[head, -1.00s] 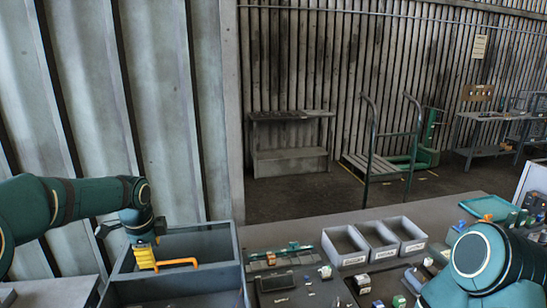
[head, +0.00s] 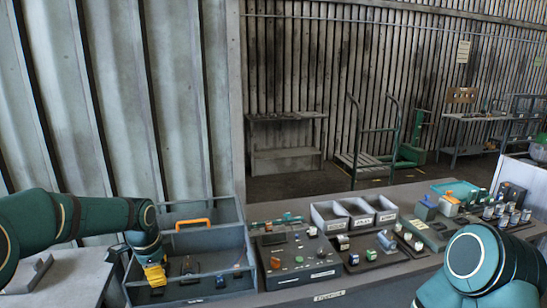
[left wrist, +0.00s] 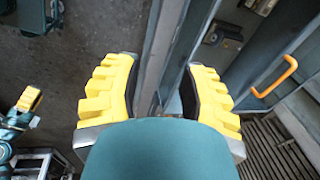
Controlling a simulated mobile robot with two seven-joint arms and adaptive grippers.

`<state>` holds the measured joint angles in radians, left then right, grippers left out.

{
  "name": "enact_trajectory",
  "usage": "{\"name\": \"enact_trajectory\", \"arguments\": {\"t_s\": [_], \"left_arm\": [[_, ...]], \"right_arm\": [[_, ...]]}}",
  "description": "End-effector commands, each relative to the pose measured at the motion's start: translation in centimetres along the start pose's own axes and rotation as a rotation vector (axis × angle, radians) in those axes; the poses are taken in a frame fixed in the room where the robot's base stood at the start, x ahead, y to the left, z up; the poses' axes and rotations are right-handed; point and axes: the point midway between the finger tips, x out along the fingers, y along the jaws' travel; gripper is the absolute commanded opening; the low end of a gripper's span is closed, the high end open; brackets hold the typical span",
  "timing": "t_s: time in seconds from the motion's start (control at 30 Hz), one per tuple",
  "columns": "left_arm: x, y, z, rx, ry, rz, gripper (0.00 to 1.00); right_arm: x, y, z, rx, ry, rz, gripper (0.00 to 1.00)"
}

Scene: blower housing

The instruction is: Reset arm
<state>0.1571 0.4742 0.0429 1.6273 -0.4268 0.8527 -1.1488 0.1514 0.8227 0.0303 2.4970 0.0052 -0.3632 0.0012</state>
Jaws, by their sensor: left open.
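My left gripper (head: 154,276) has yellow toothed fingers. It points down over the front left part of the grey divided tote, apart from the orange handle (head: 193,224). In the left wrist view the fingers (left wrist: 160,98) stand wide apart, with only a grey wall edge below and between them and nothing held. The orange handle also shows there (left wrist: 275,77), right of the fingers. My right arm (head: 480,262) shows at the lower right of the head view, with its gripper out of frame. A small teal and yellow part at the wrist view's left edge may be my right gripper.
The grey tote (head: 242,208) stands on the bench's left end with small parts inside. A control panel (head: 298,262), three grey bins (head: 327,227) and several small parts crowd the bench. A pale surface (head: 60,278) lies left. A cart (head: 370,155) stands behind.

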Motion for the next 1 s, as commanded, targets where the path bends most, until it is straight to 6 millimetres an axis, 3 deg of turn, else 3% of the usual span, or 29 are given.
{"name": "enact_trajectory", "arguments": {"t_s": [0.03, 0.17, 0.27, 0.4, 0.5, 0.6, 0.73, 0.83, 1.0], "left_arm": [[3.1, 1.5, -1.2, -0.047, 0.03, 0.018, 0.41], [9.5, 5.5, -4.1, -0.216, 0.11, 0.061, 0.41], [14.4, 9.8, -6.2, -0.384, 0.165, 0.108, 0.41], [20.6, 16.9, -8.3, -0.669, 0.215, 0.187, 0.41], [24.2, 22.5, -9.1, -0.897, 0.221, 0.242, 0.41], [26.6, 27.6, -9.1, -1.112, 0.207, 0.28, 0.41], [28.0, 32.1, -8.6, -1.317, 0.179, 0.3, 0.41], [28.3, 33.7, -8.2, -1.401, 0.166, 0.3, 0.41], [28.3, 34.2, -8.1, -1.436, 0.164, 0.298, 0.41]], "right_arm": [[0.8, 0.3, 0.1, 0.0, 0.0, 0.001, 0.47], [2.0, 0.7, 0.2, -0.001, -0.001, 0.002, 0.47], [3.0, 1.0, 0.5, -0.002, -0.004, 0.003, 0.47], [4.5, 1.6, 0.8, -0.002, -0.008, 0.006, 0.47], [5.7, 2.0, 1.1, -0.002, -0.012, 0.007, 0.47], [6.7, 2.3, 1.3, -0.003, -0.013, 0.009, 0.47], [7.4, 2.6, 1.4, -0.004, -0.015, 0.01, 0.47], [7.6, 2.7, 1.5, -0.004, -0.016, 0.011, 0.47], [7.6, 2.6, 1.5, -0.005, -0.016, 0.011, 0.47]]}}
